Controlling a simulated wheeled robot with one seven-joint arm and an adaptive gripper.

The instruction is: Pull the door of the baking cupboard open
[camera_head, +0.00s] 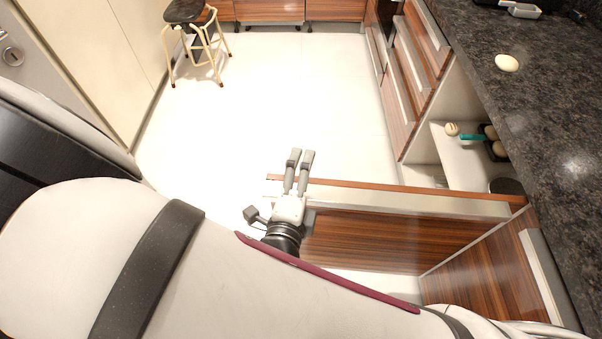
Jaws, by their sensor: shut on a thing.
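The wood-grain cupboard door (390,238) stands swung out from the counter on the right, roughly square to it. Its orange top edge and a pale strip below it run left across the floor. My gripper (301,157) is at the door's free left end, its two grey fingers reaching over the top edge. The fingers are close together and shut on the door; the exact contact is hard to see. The open cupboard (452,148) shows behind the door, with a pale shelf holding a teal-handled tool (474,137) and several round items.
The dark stone counter (545,130) runs along the right, with a pale egg-shaped thing (507,62) on it. Drawers (410,70) lie beyond the opening. A stool (195,35) stands far left. The white floor (290,100) between is clear. My arm fills the lower left.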

